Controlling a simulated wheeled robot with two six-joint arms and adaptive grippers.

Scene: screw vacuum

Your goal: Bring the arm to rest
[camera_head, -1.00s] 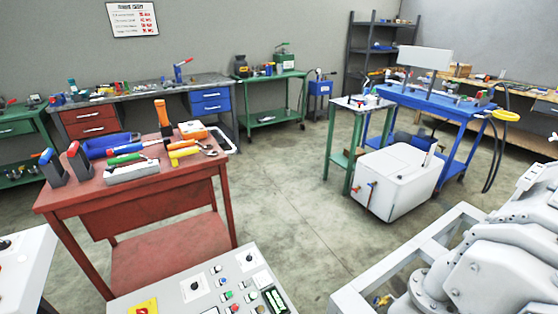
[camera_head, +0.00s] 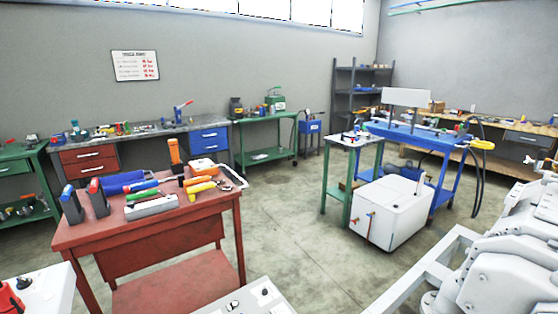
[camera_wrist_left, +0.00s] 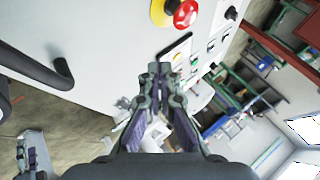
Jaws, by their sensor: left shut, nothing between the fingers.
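My left gripper (camera_wrist_left: 160,72) shows only in the left wrist view, with its two fingers brought together at the tips and nothing between them. Ahead of it is a pale control panel with a red mushroom button (camera_wrist_left: 184,13) on a yellow base, and a row of small buttons (camera_wrist_left: 197,60) to the right. I cannot tell how far the fingertips are from the panel. Neither arm's gripper shows in the head view.
A red workbench (camera_head: 140,232) with several tools stands at left. A white tank (camera_head: 390,212) and a blue cart (camera_head: 440,180) stand at right. A white machine (camera_head: 510,265) fills the lower right. The middle floor (camera_head: 285,215) is clear. A black handle (camera_wrist_left: 45,68) is left of my gripper.

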